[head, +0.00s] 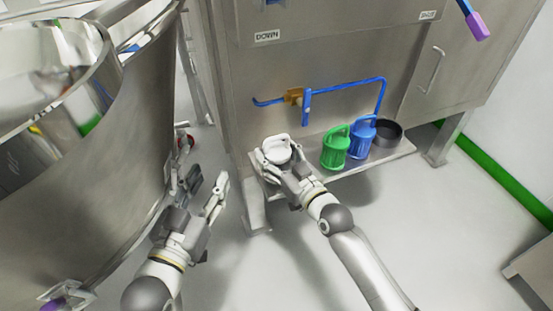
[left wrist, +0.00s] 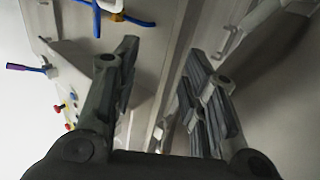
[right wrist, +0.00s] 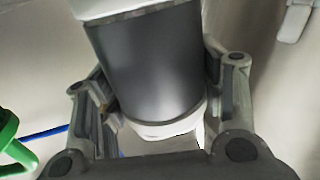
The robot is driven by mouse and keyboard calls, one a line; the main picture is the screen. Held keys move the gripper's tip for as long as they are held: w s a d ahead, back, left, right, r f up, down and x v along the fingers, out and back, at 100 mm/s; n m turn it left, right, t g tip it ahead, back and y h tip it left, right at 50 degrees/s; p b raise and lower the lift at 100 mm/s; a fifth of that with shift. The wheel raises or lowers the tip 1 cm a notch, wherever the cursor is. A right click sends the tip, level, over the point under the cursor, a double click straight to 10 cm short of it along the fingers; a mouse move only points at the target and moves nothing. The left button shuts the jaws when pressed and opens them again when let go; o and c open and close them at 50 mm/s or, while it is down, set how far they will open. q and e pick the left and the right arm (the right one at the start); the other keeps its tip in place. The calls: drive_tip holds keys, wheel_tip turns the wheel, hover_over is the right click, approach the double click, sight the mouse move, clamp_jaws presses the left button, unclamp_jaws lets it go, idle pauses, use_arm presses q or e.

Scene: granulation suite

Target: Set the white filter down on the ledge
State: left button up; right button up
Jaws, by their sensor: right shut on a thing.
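The white filter (head: 277,150) is at the left end of the ledge (head: 378,158) in the head view, with its handle on top. My right gripper (head: 284,165) is shut on it. In the right wrist view the filter (right wrist: 150,65) shows a dark grey body with white ends, between the two fingers of the right gripper (right wrist: 160,90). I cannot tell whether its base touches the ledge. My left gripper (head: 208,190) is open and empty, beside the large steel vessel. Its spread fingers show in the left wrist view (left wrist: 160,95).
A green filter (head: 335,148), a blue filter (head: 361,137) and a dark round bowl (head: 386,134) stand on the ledge to the right. A blue pipe (head: 345,87) runs above on the steel cabinet. The large steel vessel (head: 120,170) fills the left side.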

drive_tip(key=shift+f+b, duration=0.35)
drive_tip(key=shift+f, duration=0.15)
use_arm(q)
drive_tip(key=shift+d+r+t+h, duration=0.15)
drive_tip(key=shift+r+t+h, duration=0.15)
drive_tip(key=shift+r+t, duration=0.75)
drive_tip(key=shift+d+r+t+h, duration=0.15)
drive_tip(key=shift+r+t+h, duration=0.25)
drive_tip(key=shift+r, duration=1.15)
use_arm(e)
drive_tip(key=shift+f, duration=0.2)
drive_tip(key=o, duration=1.1)
use_arm(q)
drive_tip(key=shift+s+r, duration=0.1)
drive_tip(key=shift+r, duration=0.15)
use_arm(e)
drive_tip(key=shift+r, duration=0.1)
